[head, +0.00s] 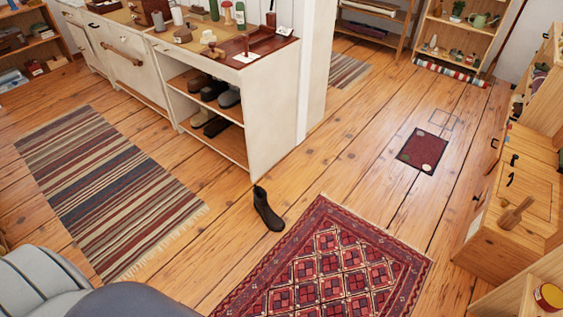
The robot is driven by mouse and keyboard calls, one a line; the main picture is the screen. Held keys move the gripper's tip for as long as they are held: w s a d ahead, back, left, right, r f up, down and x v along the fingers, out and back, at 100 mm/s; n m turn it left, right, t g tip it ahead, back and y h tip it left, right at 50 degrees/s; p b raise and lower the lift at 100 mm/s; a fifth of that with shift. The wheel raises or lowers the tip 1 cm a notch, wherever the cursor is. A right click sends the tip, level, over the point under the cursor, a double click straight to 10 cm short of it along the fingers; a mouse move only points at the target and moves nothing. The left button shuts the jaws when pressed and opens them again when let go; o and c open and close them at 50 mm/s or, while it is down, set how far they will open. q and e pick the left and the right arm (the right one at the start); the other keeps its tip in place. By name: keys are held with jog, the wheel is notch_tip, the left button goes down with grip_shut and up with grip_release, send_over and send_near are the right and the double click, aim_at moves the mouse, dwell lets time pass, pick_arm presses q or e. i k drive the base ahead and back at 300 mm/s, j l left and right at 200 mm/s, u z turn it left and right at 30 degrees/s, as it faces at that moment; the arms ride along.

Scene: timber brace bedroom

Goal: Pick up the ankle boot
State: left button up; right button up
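The ankle boot (266,209) is dark, nearly black, and stands upright on the wooden floor near the middle of the head view. Its shaft is toward the upper left and its toe points to the lower right. It is just in front of the white cabinet's end panel and beside the upper left edge of the red patterned rug. Neither of my grippers shows in the head view.
A white cabinet (276,105) with shoes on open shelves stands behind the boot. A striped rug (100,185) lies left, the red rug (325,262) at the bottom. A wooden cabinet (508,205) stands right. A small dark red mat (422,149) lies on otherwise open floor.

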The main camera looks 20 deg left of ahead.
aim_at(273, 222)
jog(key=u, duration=1)
